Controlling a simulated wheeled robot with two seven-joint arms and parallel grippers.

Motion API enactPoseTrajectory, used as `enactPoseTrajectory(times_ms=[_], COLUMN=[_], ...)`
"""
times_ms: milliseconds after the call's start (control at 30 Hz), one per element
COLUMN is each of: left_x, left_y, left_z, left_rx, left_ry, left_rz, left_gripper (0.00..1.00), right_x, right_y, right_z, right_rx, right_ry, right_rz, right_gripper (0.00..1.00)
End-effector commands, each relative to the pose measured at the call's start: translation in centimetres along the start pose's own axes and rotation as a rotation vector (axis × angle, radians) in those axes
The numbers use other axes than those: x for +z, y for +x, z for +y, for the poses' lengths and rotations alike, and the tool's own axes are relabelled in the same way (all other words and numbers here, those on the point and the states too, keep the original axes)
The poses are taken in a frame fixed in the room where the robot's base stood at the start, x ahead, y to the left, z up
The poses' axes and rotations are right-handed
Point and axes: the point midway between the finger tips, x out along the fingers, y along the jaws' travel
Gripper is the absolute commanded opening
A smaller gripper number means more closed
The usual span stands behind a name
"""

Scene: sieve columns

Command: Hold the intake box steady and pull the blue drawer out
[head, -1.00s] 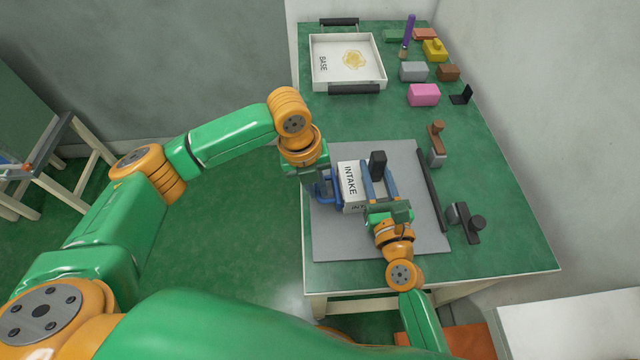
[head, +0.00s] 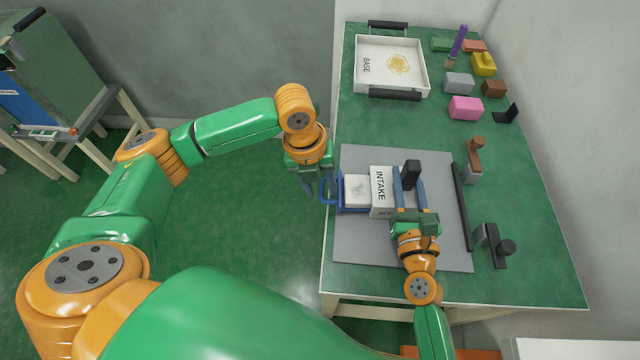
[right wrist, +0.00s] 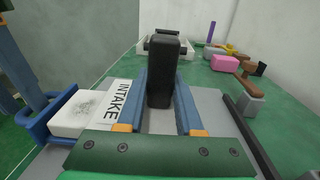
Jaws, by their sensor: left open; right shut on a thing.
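The white intake box (head: 381,186), labelled INTAKE, stands on the grey mat; it also shows in the right wrist view (right wrist: 117,100). The blue drawer (head: 340,206) sticks out of its left side, with its blue handle (head: 326,188) at the far left. A white block with a grey smudge on top (head: 357,190) lies in the drawer. My left gripper (head: 319,190) is open at the handle; whether it touches it I cannot tell. My right gripper (head: 411,180) is shut on the box's upright black grip (head: 411,173), which stands between its blue fingers in the right wrist view (right wrist: 163,75).
The grey mat (head: 365,247) lies on the green table, with a black bar (head: 460,207) along its right edge. Black and brown fittings stand to the right. A white BASE tray (head: 392,65) and several coloured blocks are at the back.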

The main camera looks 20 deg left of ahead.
Motion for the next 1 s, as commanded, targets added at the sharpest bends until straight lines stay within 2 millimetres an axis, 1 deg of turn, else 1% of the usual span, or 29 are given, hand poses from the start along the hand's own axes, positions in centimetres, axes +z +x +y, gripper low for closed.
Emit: enactPoseTrajectory(times_ms=[67, 133, 167, 300, 400, 500, 633, 933, 967, 1000], left_x=[0.1, 0.1, 0.1, 0.1, 0.1, 0.1, 0.0, 0.0, 0.0, 0.0], left_y=[-0.6, -1.9, -2.7, -6.8, -9.3, -11.0, -12.0, -12.0, -12.0, -12.0], left_z=[0.0, -0.1, -0.1, -0.1, 0.0, 0.0, 0.0, 0.0, 0.0, 0.0], left_rx=[-0.001, -0.003, -0.003, -0.004, -0.004, -0.003, -0.001, -0.001, -0.001, -0.001], left_ry=[0.0, 0.001, 0.002, 0.001, 0.0, 0.0, 0.001, 0.0, 0.0, 0.0], left_rz=[-0.002, -0.004, -0.005, -0.006, -0.005, -0.003, -0.001, 0.0, 0.0, 0.0], left_gripper=[0.45, 0.45, 0.45, 0.45, 0.45, 0.45, 0.45, 0.45, 0.45, 0.45], right_x=[0.0, 0.0, 0.0, 0.0, 0.0, 0.0, 0.0, 0.0, 0.0, 0.0], right_y=[0.0, 0.0, 0.0, 0.0, 0.0, 0.0, 0.0, 0.0, 0.0, 0.0], right_z=[0.0, 0.0, 0.0, 0.0, 0.0, 0.0, 0.0, 0.0, 0.0, 0.0], right_rx=[0.0, 0.0, 0.0, 0.0, 0.0, 0.0, 0.0, 0.0, 0.0, 0.0], right_ry=[0.001, 0.001, 0.001, 0.001, 0.001, 0.001, 0.001, 0.001, 0.001, 0.001], right_rz=[0.001, 0.001, 0.0, 0.0, 0.0, 0.0, 0.0, 0.0, 0.0, 0.0], right_gripper=[0.0, 0.0, 0.0, 0.0, 0.0, 0.0, 0.0, 0.0, 0.37, 0.48])
